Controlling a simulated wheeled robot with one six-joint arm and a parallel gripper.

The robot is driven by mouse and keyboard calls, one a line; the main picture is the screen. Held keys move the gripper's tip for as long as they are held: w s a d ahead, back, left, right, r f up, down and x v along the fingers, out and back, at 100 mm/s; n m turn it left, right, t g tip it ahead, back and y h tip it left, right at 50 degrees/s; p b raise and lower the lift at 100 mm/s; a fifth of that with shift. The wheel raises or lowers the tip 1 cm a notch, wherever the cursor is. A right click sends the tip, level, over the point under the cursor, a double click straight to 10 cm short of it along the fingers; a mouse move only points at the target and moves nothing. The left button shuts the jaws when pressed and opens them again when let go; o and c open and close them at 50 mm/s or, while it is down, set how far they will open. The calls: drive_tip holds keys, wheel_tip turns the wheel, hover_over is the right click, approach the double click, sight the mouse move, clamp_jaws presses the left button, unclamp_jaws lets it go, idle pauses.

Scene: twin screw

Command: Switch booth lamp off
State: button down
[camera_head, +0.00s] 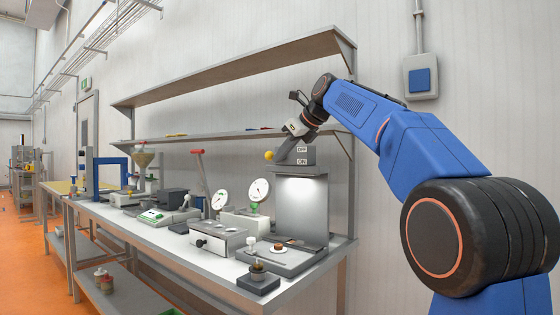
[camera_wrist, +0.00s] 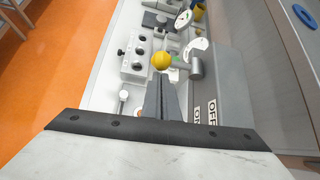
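The booth (camera_head: 302,215) stands at the right end of the bench, and its inner back panel is brightly lit. On top is a grey switch box with an OFF label (camera_head: 302,149) above an ON label (camera_head: 302,161). A lever with a yellow ball knob (camera_head: 269,155) sticks out from the box; the knob also shows in the wrist view (camera_wrist: 161,61). I cannot tell which label the lever points to. My gripper (camera_head: 282,153) is beside the knob, its dark fingers (camera_wrist: 166,88) together and empty. Whether they touch the lever is unclear.
A shelf (camera_head: 240,135) runs along the wall behind the switch box, with another above. A blue wall switch (camera_head: 420,80) is at upper right.

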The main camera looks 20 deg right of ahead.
drive_tip(key=shift+w+d+r, duration=0.1)
drive_tip(key=shift+w+r, duration=0.05)
drive_tip(key=shift+r, duration=0.75)
drive_tip(key=shift+r, duration=0.7)
